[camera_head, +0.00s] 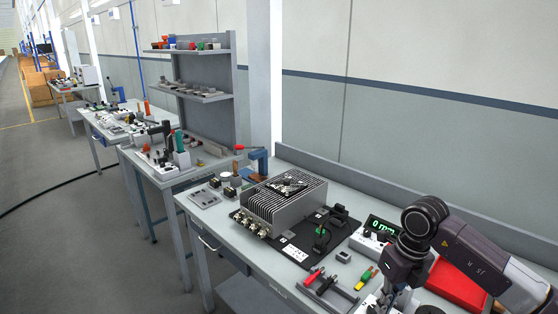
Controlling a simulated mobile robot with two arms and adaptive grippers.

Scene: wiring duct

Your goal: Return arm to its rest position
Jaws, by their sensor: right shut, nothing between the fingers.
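My right arm comes in from the right edge and bends down over the front right of the near workbench. My right gripper (388,302) hangs at its end near the bottom edge of the picture. It is shut and empty, and its lower part is hard to make out against the things behind it. My left gripper is not in view.
The near bench (243,258) carries a finned metal box (284,207) on a black mat, a meter with a green display (382,226), red and black-handled tools (314,277) and a red tray (456,284) behind my arm. A shelf unit (205,98) and more benches stand to the left. The floor (60,240) at left is mostly clear, with a black cable across it.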

